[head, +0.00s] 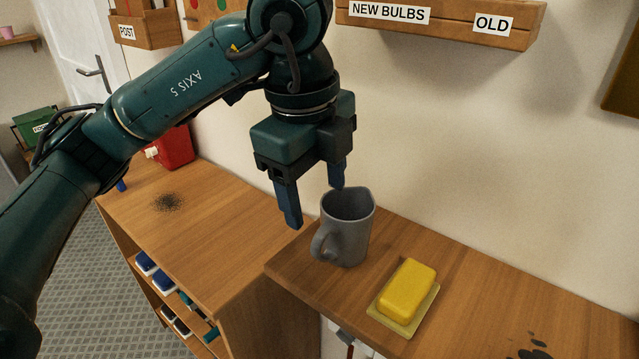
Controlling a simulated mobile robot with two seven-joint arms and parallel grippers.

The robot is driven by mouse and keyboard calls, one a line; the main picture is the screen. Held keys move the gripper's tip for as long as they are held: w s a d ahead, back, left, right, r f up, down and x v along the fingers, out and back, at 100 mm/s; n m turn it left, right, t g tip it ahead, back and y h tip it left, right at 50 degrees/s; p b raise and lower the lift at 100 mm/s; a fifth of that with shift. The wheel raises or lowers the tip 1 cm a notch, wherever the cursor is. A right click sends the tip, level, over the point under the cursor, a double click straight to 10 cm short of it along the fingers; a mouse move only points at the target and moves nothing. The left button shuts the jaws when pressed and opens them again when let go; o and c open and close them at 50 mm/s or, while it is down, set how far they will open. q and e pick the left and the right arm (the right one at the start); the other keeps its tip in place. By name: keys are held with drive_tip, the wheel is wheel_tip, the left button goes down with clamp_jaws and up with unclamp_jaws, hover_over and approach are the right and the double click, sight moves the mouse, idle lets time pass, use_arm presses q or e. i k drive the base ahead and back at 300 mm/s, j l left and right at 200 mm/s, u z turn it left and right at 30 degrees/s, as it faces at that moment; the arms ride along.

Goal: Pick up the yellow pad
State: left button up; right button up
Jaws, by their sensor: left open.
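The yellow pad (408,289) is a thick block with rounded edges. It lies flat on a thin pale yellow dish (403,323) on the right-hand wooden top. My left gripper (314,202) points down with its two blue fingers apart and nothing between them. It is up and to the left of the pad in the picture, close to the grey mug; I cannot tell whether a finger touches the mug. My right gripper is not in view.
The grey mug (347,232) stands upright left of the pad, handle toward the left. Dark spots (533,350) mark the top at lower right. A labelled wooden wall box (440,22) hangs above. The left cabinet top (215,235) is mostly bare, with a dark speckled patch (167,203).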

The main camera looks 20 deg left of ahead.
sight(402, 304)
drive_tip(key=k, duration=1)
